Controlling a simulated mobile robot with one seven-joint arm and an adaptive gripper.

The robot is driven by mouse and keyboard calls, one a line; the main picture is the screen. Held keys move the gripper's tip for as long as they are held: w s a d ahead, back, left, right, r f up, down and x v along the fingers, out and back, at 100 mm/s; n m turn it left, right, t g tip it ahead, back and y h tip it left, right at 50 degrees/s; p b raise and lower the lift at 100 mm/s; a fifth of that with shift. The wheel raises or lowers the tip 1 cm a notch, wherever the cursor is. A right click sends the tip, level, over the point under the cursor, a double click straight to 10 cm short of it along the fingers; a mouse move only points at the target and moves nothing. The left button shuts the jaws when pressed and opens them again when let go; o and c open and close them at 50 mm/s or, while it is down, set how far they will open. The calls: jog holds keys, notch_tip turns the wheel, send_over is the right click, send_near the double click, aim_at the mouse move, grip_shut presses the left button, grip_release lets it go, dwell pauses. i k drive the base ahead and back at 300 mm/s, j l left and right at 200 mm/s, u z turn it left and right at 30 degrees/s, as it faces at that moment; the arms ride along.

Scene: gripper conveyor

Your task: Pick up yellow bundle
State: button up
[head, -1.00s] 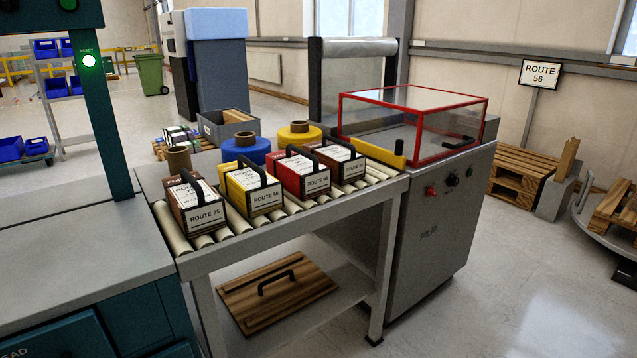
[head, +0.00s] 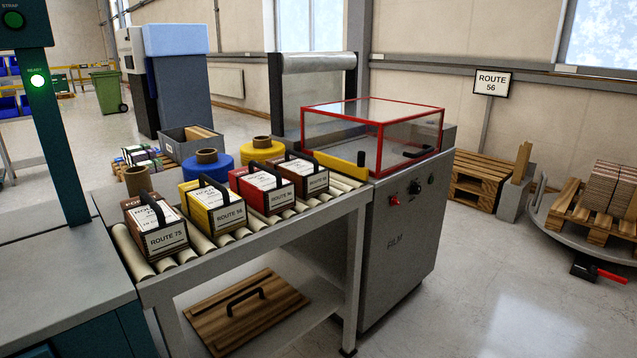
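The yellow bundle (head: 212,206) sits upright on the roller conveyor (head: 131,259) in the head view. It has a white top sheet, a black handle strap and a label reading Route 56. A brown bundle (head: 154,230) labelled Route 75 stands to its left. A red bundle (head: 262,190) stands to its right, with another dark red-brown bundle (head: 299,174) beyond. My gripper is not in view.
Yellow (head: 262,149) and blue (head: 207,168) rolls stand behind the bundles. A red-framed clear cover (head: 411,137) tops the grey machine at the conveyor's right end. A wooden board with a handle (head: 245,311) lies on the lower shelf.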

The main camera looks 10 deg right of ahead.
aim_at(220, 211)
jog(key=i+j+z, duration=0.5)
jog(key=j, duration=0.2)
jog(key=i+j+z, duration=0.25)
jog(key=i+j, duration=0.05)
jog(key=j, duration=0.1)
